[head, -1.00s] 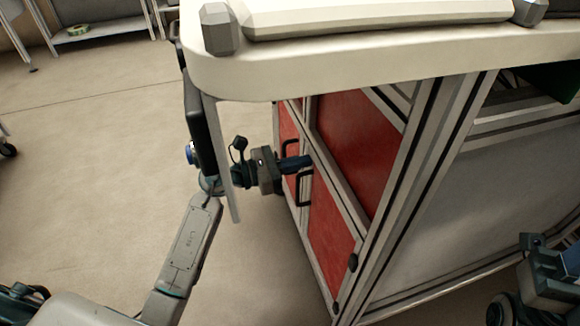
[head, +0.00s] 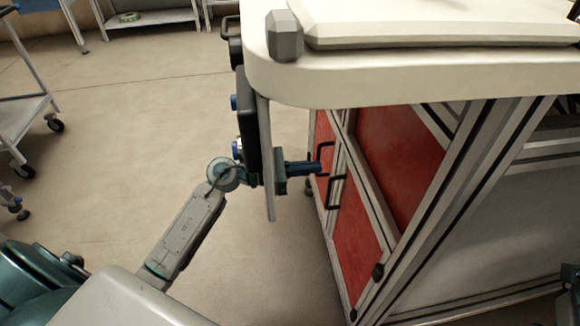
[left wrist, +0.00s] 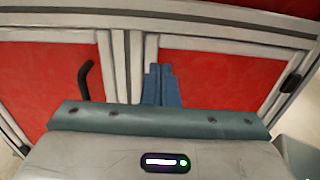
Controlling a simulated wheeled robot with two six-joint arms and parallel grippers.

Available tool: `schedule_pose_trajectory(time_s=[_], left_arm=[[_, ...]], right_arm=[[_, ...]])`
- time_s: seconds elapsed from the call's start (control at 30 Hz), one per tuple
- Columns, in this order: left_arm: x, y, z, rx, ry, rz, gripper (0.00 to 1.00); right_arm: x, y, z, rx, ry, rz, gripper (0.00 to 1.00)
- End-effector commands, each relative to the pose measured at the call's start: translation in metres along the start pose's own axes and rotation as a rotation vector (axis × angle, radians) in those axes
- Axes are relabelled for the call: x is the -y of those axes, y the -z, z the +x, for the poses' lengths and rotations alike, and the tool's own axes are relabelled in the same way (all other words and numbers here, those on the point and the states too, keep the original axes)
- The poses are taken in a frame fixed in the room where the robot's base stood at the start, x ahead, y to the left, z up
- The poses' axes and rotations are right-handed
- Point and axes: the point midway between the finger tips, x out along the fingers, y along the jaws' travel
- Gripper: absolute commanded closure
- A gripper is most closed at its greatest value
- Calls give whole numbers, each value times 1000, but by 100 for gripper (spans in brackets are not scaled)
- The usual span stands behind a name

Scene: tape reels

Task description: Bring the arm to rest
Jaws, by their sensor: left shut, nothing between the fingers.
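My left gripper (head: 312,167) comes from behind the hanging panel at the table's corner in the head view. Its blue fingers are shut with nothing between them. They point at the red cabinet doors (head: 362,236), close to the black door handles (head: 334,190). I cannot tell from the head view whether they touch. In the left wrist view the shut fingers (left wrist: 161,86) stand before the pale frame between two red door panels (left wrist: 222,78), with one black handle (left wrist: 86,80) to their left. My right gripper does not show.
The white tabletop (head: 400,82) overhangs the cabinet. A thin grey panel (head: 265,160) hangs at its left corner, right by my left wrist. A wheeled cart (head: 22,120) stands at the left. A shelf (head: 155,20) with a green reel (head: 129,17) is at the back. Floor between is clear.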

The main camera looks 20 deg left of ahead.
Motion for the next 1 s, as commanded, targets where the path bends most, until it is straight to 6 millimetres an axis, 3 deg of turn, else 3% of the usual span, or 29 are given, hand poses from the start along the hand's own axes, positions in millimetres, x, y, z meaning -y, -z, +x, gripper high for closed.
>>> schedule_pose_trajectory(time_s=[0.1,0.3,0.67,0.77,0.87,1.0], left_arm=[[0,1,-20,-7,-1,0,100],[0,2,-40,-4,-1,1,100],[0,0,-47,10,-9,-13,100],[0,-9,-46,74,-55,-84,100],[-4,-24,-48,205,-151,-244,100],[-16,-40,-66,452,-332,-583,100]], right_arm=[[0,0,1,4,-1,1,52],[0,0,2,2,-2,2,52],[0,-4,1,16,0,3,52],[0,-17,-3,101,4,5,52],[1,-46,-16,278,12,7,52],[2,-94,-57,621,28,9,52]])
